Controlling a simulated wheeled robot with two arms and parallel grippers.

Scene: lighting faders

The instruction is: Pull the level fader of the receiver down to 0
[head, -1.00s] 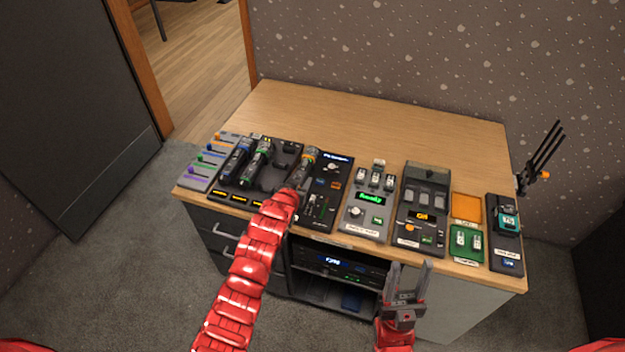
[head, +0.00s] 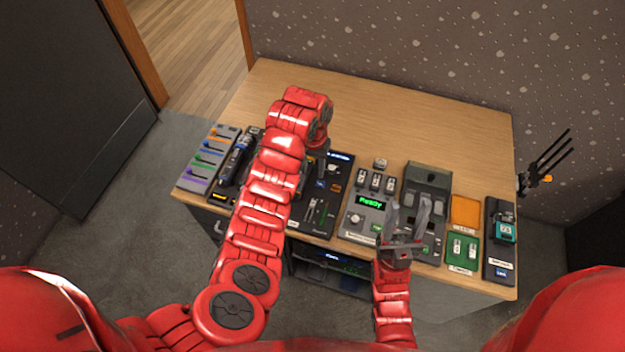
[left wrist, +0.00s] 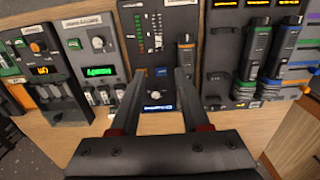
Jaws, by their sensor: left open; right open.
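A black panel (head: 322,205) with a blue display and small faders stands mid-row on the desk; I take it as the receiver, though its label is unreadable. My right gripper (head: 408,208) is open and empty, before the grey panels.
Right of the black panel are a grey unit with a green display (head: 369,202) and another grey unit (head: 428,190). A coloured fader board (head: 207,160) is at far left. The desk's back (head: 400,120) is clear.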

